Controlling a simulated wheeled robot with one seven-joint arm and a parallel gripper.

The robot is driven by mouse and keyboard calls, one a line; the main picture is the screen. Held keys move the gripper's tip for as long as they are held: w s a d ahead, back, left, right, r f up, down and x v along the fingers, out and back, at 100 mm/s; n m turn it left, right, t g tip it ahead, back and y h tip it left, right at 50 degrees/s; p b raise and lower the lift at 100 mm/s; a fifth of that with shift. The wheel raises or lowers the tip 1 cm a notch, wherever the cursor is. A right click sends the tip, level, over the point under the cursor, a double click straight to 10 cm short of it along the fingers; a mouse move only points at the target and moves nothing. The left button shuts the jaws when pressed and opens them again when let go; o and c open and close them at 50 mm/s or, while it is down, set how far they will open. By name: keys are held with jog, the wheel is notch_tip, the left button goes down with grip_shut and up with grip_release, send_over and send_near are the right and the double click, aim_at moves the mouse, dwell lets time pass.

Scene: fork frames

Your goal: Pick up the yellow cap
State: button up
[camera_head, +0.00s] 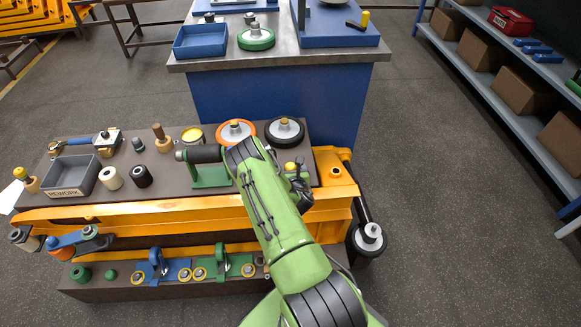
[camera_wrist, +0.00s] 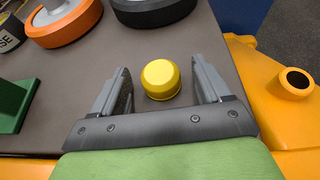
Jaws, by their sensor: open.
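The yellow cap (camera_wrist: 161,79) is a small rounded yellow piece on the dark top of the workbench (camera_wrist: 205,45). In the wrist view it lies between the two fingers of my gripper (camera_wrist: 160,88), with a gap on each side. My gripper is open and holds nothing. In the head view the cap (camera_head: 290,166) shows just beside my gripper (camera_head: 298,180), near the bench's right front corner. My green arm hides part of the bench there.
Behind the cap are a black-tyred wheel (camera_head: 285,131) and an orange-rimmed wheel (camera_head: 236,132). A green bracket (camera_head: 211,175) stands to the left. A grey bin (camera_head: 71,177) is at far left. Yellow frame parts (camera_head: 337,180) border the bench's right and front.

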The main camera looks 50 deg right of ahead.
jog(key=c, duration=1.1)
